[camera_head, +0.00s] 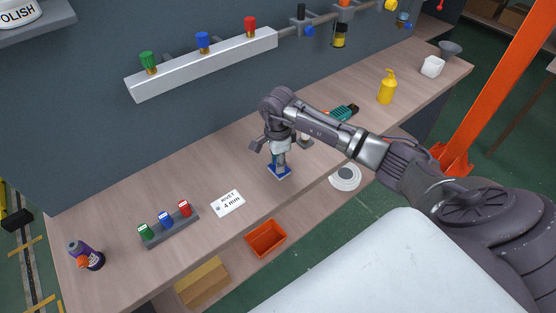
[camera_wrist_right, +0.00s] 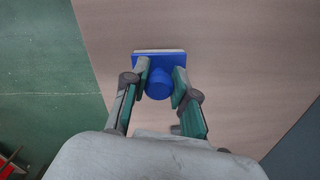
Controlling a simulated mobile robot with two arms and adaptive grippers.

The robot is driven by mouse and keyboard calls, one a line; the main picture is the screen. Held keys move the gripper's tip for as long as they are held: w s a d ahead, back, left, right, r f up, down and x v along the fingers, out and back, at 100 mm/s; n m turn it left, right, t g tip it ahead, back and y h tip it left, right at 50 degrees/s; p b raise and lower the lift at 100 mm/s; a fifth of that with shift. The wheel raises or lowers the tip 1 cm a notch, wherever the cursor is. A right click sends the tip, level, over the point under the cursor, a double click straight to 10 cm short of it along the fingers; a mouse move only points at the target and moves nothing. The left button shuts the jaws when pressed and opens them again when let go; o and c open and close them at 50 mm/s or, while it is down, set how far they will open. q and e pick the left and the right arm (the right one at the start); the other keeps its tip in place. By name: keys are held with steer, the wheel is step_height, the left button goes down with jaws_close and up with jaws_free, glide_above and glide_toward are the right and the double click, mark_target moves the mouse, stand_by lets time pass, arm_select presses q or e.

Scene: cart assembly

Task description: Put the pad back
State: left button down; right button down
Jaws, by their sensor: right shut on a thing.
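The pad is a blue block with a round blue knob and a pale layer along one edge. In the head view the pad (camera_head: 279,171) is at the middle of the wooden workbench, under my right gripper (camera_head: 281,163). In the right wrist view my right gripper (camera_wrist_right: 160,82) is shut on the knob of the pad (camera_wrist_right: 158,87), one finger on each side. I cannot tell whether the pad touches the bench top. My left gripper is not in view.
A white card reading "RIVET 4 mm" (camera_head: 227,203) lies left of the pad. A grey rack (camera_head: 170,230) with green, blue and red pieces stands farther left. A teal tool (camera_head: 344,113) and a yellow bottle (camera_head: 387,87) are to the right. An orange bin (camera_head: 266,238) is below the front edge.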

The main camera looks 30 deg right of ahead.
steer(key=shift+f, duration=0.2)
steer(key=c, duration=0.9)
jaws_free()
steer(key=shift+r, duration=0.1)
steer(key=shift+r, duration=0.1)
step_height(320, 180, up, 12)
steer(key=b, duration=0.3)
